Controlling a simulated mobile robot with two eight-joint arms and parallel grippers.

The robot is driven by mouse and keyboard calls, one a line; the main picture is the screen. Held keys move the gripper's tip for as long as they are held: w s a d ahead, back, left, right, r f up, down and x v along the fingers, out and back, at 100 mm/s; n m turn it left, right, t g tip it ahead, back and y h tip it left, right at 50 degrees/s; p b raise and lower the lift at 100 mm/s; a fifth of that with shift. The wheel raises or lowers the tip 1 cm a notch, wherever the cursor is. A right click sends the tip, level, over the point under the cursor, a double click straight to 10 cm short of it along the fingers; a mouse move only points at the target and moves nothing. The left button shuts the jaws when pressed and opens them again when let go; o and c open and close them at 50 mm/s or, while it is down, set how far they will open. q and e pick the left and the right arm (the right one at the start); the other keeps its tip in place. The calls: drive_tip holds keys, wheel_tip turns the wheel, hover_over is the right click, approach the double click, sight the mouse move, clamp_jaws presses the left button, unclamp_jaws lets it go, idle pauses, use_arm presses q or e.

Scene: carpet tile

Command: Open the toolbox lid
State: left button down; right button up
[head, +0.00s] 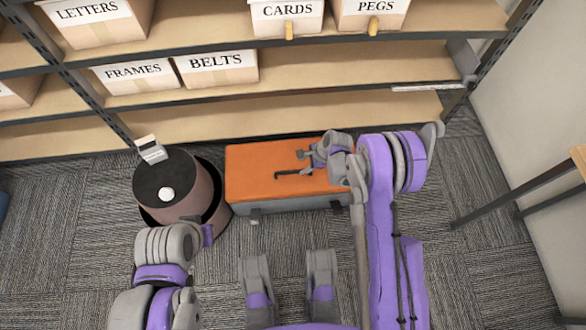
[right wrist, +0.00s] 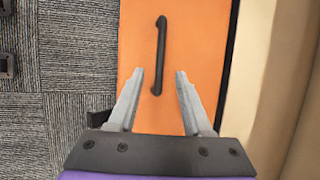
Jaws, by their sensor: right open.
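The toolbox (head: 250,180) stands on the carpet in front of the shelf. Its orange lid is down flat on the grey body, and dark latches show on the near side. A black bar handle (head: 293,172) lies on the lid; it also shows in the right wrist view (right wrist: 161,45). My right gripper (head: 310,155) is over the lid close to the handle. In the right wrist view its open fingers (right wrist: 160,72) lie on either side of the handle's near part, holding nothing. My left arm shows at the lower left of the head view; its gripper fingers cannot be made out.
A dark round-topped bin-like object (head: 172,185) stands close to the toolbox's left. Shelves with labelled boxes (head: 217,68) rise behind it. A wooden table (head: 580,165) is at the right edge. Carpet in front of the toolbox is mostly clear.

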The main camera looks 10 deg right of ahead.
sight(293, 171)
drive_tip(key=b+x, duration=0.2)
drive_tip(key=x, duration=0.6)
drive_tip(key=shift+f, duration=0.1)
clamp_jaws()
idle(1.2)
